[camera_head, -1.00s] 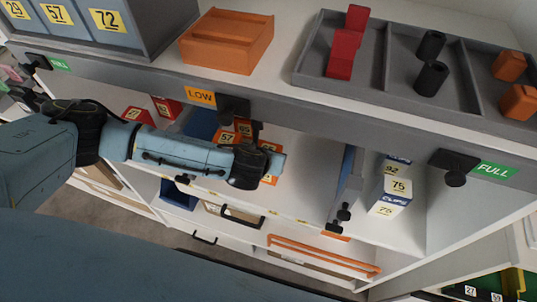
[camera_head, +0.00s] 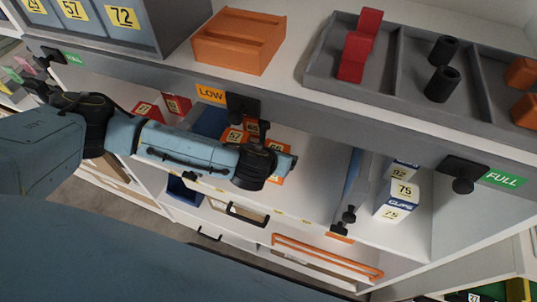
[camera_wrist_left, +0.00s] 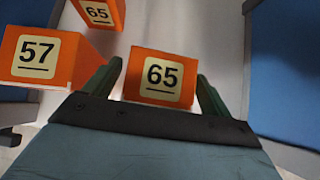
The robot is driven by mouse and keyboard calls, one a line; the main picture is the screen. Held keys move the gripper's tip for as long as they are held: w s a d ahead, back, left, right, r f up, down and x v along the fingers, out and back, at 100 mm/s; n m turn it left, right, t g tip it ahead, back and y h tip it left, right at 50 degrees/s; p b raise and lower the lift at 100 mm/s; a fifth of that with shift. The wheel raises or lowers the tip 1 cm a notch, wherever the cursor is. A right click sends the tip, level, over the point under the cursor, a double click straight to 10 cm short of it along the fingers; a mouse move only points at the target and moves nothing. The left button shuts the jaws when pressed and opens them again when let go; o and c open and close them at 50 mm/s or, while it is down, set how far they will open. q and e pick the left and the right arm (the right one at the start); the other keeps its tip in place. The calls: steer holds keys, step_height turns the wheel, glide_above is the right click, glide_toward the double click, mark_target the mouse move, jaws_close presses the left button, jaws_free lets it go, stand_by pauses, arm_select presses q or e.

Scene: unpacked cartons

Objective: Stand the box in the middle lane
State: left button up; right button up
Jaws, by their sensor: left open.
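An orange box labelled 65 (camera_wrist_left: 160,78) lies between the fingers of my open left gripper (camera_wrist_left: 159,82) in the left wrist view; whether they touch it I cannot tell. Another orange 65 box (camera_wrist_left: 97,12) and an orange 57 box (camera_wrist_left: 45,60) are to its left. In the head view the 57 box (camera_head: 236,138) and part of an orange box (camera_head: 279,172) show around my left wrist, in the middle lane between blue dividers (camera_head: 352,178). My left fingers are mostly hidden there by the wrist. My right gripper is not in view.
Red boxes (camera_head: 176,104) stand in the left lane and white-blue boxes (camera_head: 402,190) in the right lane. The upper shelf edge with a LOW tag (camera_head: 211,94) and black clips hangs over the lanes. A grey tray (camera_head: 325,50) and an orange crate (camera_head: 238,42) sit above.

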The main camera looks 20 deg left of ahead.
arm_select(q)
steer(key=p+v, duration=0.2)
steer(key=v, duration=0.8)
steer(key=shift+r, duration=0.2)
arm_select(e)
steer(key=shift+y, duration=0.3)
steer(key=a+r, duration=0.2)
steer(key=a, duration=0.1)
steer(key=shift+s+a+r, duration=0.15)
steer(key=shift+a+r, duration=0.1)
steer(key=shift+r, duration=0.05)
arm_select(q)
steer(key=shift+s, duration=0.1)
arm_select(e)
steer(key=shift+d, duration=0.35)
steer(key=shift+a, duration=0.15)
